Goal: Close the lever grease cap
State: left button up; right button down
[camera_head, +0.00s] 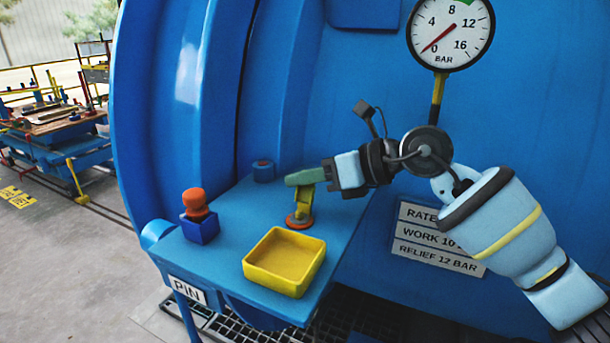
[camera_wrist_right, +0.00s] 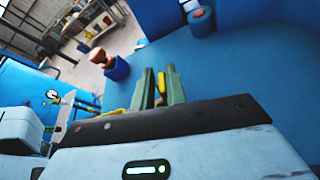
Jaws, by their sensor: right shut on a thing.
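My right gripper (camera_head: 290,180) reaches in from the right over the blue shelf, its green fingers roughly level. It is shut on a yellow lever (camera_head: 304,203), which stands up from an orange-red round base (camera_head: 299,221) on the shelf. I take this to be the lever grease cap. In the right wrist view a bit of the yellow lever (camera_wrist_right: 160,83) shows between the fingers of the gripper (camera_wrist_right: 159,72). The fingers hide the lever's top, and the cap's seating cannot be made out. My left gripper is in neither view.
On the blue shelf (camera_head: 225,257) stand a yellow tray (camera_head: 262,277), an orange knob (camera_head: 195,200) on a blue block (camera_head: 201,229), and a short blue cylinder (camera_head: 263,171). The large blue vessel wall rises behind, with a pressure gauge (camera_head: 450,33) reading near zero.

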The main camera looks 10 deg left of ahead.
jog(key=shift+w+d, duration=0.2)
jog(key=shift+w, duration=0.05)
jog(key=c, duration=1.6)
grip_release()
jog(key=shift+w, duration=0.1)
jog(key=shift+o, duration=0.2)
jog(key=shift+b+v, duration=0.3)
jog(key=shift+v, duration=3.6)
